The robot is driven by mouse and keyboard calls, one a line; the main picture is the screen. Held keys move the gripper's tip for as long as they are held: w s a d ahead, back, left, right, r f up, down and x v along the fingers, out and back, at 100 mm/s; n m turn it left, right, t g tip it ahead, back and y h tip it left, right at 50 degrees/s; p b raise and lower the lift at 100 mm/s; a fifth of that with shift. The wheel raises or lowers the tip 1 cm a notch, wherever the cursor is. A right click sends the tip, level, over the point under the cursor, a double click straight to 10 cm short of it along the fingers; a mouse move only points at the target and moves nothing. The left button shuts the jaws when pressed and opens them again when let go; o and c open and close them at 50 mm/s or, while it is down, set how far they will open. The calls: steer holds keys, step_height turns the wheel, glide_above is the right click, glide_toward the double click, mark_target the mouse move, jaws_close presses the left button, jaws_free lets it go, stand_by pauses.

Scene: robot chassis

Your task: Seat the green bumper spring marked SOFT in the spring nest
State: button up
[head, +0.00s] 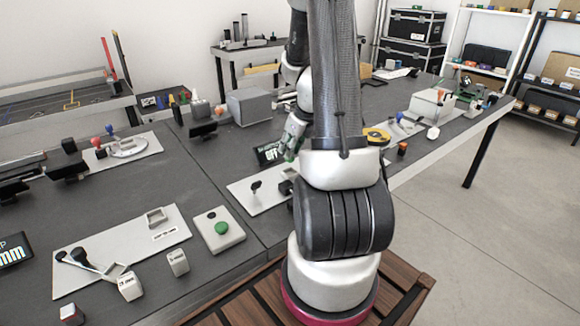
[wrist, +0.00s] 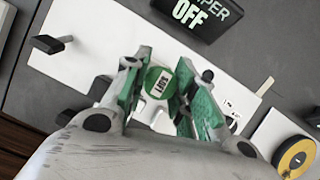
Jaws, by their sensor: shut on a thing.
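The green bumper spring (wrist: 158,84) shows in the wrist view as a round green top with a white label reading SOFT. My gripper (wrist: 157,92) is shut on it, one finger on each side. In the head view my gripper (head: 291,148) is above the white plate (head: 238,190), beside the black display. The plate also shows in the wrist view (wrist: 85,70) under the fingers. A pale grey part shows just below the spring; I cannot tell whether it is the spring nest, nor whether the spring touches it. My arm hides part of the plate in the head view.
The black display reading OFF (wrist: 197,14) stands behind the plate. A black-knobbed lever (wrist: 50,43) is on the plate's left. A yellow-and-black round thing (wrist: 295,155) lies at right. A green button box (head: 220,229) stands in front left in the head view.

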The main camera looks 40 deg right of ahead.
mark_target(290, 162)
step_height(290, 162, down, 6)
steer(key=shift+r, duration=0.15)
stand_by(0.3)
steer(key=o, duration=1)
steer(key=a+v, duration=0.1)
steer(key=v, duration=1.1)
steer(key=s+a+r+n, duration=0.3)
steer(key=a+r+n, duration=0.35)
steer(key=n, duration=0.35)
steer(key=s+a+r+n, duration=0.3)
steer(key=a+r+n, duration=0.35)
steer(key=n, duration=0.25)
steer(key=shift+s+a+r+n+h, duration=0.15)
steer(key=shift+s+a+r+n, duration=0.5)
steer(key=shift+s+n, duration=1.35)
steer(key=shift+s+a+r+n+h, duration=0.2)
steer(key=shift+s+a+r+n, duration=0.7)
steer(key=shift+n, duration=1.95)
steer(key=shift+s+a+r+n+h, duration=0.15)
steer(key=shift+s+a+r+n, duration=0.25)
steer(key=shift+s+n, duration=1.7)
